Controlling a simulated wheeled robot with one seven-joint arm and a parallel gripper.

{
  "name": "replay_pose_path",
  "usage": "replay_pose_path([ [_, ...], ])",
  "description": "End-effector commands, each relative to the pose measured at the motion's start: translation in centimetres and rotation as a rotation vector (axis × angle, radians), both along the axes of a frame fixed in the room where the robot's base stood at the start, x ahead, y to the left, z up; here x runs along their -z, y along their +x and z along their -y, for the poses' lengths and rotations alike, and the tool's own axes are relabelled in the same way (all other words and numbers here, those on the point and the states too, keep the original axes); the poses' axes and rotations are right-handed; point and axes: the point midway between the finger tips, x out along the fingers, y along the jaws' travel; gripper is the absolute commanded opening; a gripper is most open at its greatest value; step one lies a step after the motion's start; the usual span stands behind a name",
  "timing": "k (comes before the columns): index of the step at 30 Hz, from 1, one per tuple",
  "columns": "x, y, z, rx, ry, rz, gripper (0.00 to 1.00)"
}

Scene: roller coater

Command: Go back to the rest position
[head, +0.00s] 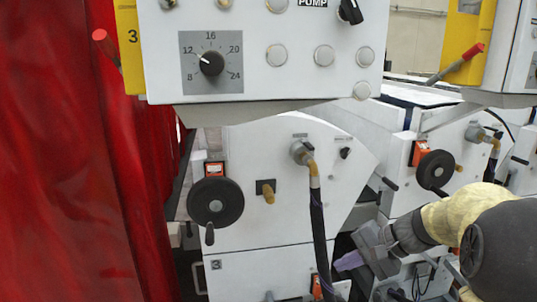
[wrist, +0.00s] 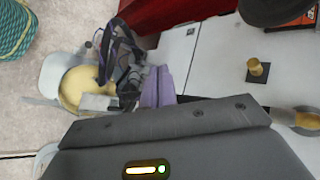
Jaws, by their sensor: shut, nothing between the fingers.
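My gripper (head: 347,262) is at the lower right of the head view, a grey body with purple fingers pointing left. It is in front of the white machine and to the right of the yellow-ended hose. In the wrist view my gripper's purple fingers (wrist: 157,87) are together, with nothing between them. The grey gripper body fills the bottom of that view. The yellow-sleeved arm behind it is mine.
A white roller coater (head: 265,190) carries a black handwheel (head: 215,202), a brass knob (head: 269,193) and a hose (head: 318,215). A control panel (head: 265,50) overhangs it. A red curtain (head: 60,170) hangs left. A second handwheel (head: 435,170) is near my arm.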

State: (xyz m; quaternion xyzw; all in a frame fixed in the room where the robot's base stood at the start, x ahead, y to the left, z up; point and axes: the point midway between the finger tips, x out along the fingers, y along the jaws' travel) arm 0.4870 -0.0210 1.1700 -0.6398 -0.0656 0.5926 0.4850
Motion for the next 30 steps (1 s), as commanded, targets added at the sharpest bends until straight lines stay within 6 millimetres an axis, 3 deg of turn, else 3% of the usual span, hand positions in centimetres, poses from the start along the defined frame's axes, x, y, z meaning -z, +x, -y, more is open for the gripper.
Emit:
replay_pose_path([
  [1, 1.6, -1.7, -1.1, -0.035, -0.087, -0.037, 0.0],
  [6, 6.5, -6.8, -2.0, -0.158, -0.393, -0.087, 0.0],
  [13, 10.0, -12.1, -1.8, -0.386, -0.745, 0.016, 0.0],
  [18, 10.9, -13.7, -2.1, -0.507, -0.864, 0.121, 0.0],
  [30, 11.0, -13.8, -2.1, -0.524, -0.881, 0.141, 0.0],
])
